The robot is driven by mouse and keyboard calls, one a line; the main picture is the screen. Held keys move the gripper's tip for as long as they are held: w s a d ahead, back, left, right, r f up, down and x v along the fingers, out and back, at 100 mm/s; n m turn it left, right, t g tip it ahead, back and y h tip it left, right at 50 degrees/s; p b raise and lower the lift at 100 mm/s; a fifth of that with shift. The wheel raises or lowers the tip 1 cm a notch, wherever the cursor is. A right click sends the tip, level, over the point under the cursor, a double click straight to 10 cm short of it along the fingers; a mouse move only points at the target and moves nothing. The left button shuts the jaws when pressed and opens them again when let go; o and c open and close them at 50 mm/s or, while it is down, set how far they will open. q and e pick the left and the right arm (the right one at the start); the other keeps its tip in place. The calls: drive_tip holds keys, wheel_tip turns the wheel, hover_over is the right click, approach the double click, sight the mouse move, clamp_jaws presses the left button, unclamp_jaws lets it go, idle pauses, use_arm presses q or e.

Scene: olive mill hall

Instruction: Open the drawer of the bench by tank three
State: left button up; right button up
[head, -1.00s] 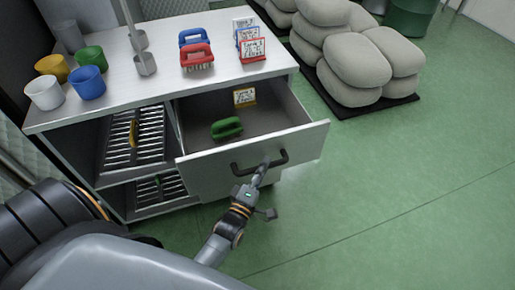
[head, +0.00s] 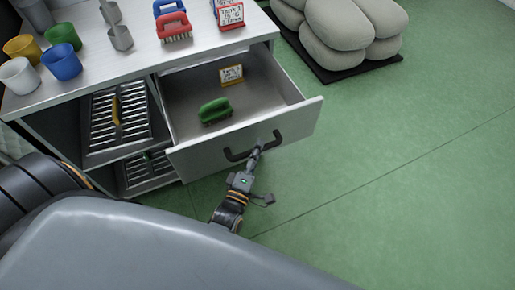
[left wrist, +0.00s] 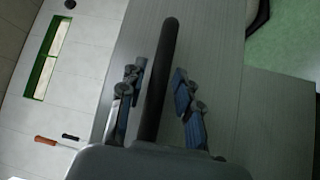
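The bench's drawer (head: 190,159) is pulled well out, and its inside is in plain view. It holds a green brush (head: 215,111) and a small yellow-edged card (head: 231,75). Its dark bar handle (head: 235,156) is on the grey front. My left gripper (head: 256,170) is at the handle. In the left wrist view, the handle (left wrist: 160,65) runs between the two fingers of my left gripper (left wrist: 159,80), with gaps visible on both sides. The fingers are apart. My right gripper is not in view.
The bench top (head: 135,60) carries cups, scoops, red and blue brushes and cards. Open shelves with slatted racks (head: 118,125) are left of the drawer. Grey sacks (head: 335,38) lie on a dark mat at the back right. The green floor (head: 420,170) on the right is clear.

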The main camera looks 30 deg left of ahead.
use_arm(q)
drive_tip(key=shift+s, duration=0.1)
drive_tip(key=s+f, duration=0.1)
drive_tip(key=s, duration=1)
drive_tip(key=shift+s+d+f, duration=0.3)
drive_tip(key=shift+s+d, duration=0.05)
drive_tip(key=shift+d, duration=0.05)
drive_tip(key=s+d+f+m+g+h, duration=0.1)
drive_tip(key=s+f+m+g, duration=0.25)
drive_tip(key=f, duration=0.55)
drive_tip(key=s+d+f+m+g+h, duration=0.1)
drive_tip(key=s+f+m+g, duration=0.2)
drive_tip(key=f, duration=0.6)
drive_tip(key=s+f+m+g+h, duration=0.15)
drive_tip(key=f+m+g, duration=0.3)
drive_tip(key=f, duration=0.45)
drive_tip(key=s+a+f+m+g, duration=0.2)
drive_tip(key=s+f+m, duration=0.1)
drive_tip(key=s, duration=0.3)
drive_tip(key=s+a+f+m+g+y, duration=0.1)
drive_tip(key=s+a+f+m+g, duration=0.1)
drive_tip(key=s+f+m+g, duration=0.1)
drive_tip(key=s+a+f+m+g+y, duration=0.1)
drive_tip(key=s+a+f+m+g, duration=0.1)
drive_tip(key=s+f, duration=0.3)
drive_tip(key=s, duration=0.3)
drive_tip(key=shift+s+a+f+m+g, duration=0.3)
drive_tip(key=shift+a+f+m, duration=0.05)
drive_tip(key=shift+a+m, duration=0.05)
